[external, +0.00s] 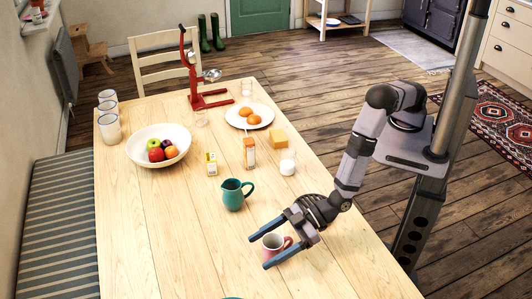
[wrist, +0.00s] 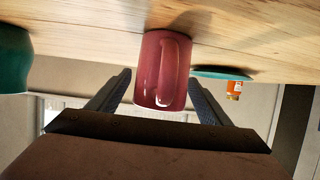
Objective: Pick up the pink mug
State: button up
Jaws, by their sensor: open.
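The pink mug (external: 273,244) stands on the wooden table near its right edge in the external view. My gripper (external: 259,251) is open, with one finger on each side of the mug. In the wrist view the pink mug (wrist: 162,68) shows between the two fingers of my gripper (wrist: 160,90), its handle facing the camera. Gaps show between the mug and both fingers in the wrist view. The wrist picture appears upside down, with the table at the top.
A teal jug (external: 233,195) stands behind and left of the mug. Farther back are a small white jar (external: 288,163), an orange carton (external: 249,153), a fruit bowl (external: 140,155) and a plate of oranges (external: 236,122). The table (external: 170,240) left of the mug is clear.

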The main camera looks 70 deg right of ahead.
jog(key=shift+w+a+f, duration=0.2)
jog(key=shift+w+a, duration=0.1)
jog(key=c, duration=1)
jog(key=shift+c, duration=1.4)
jog(key=shift+r, duration=0.2)
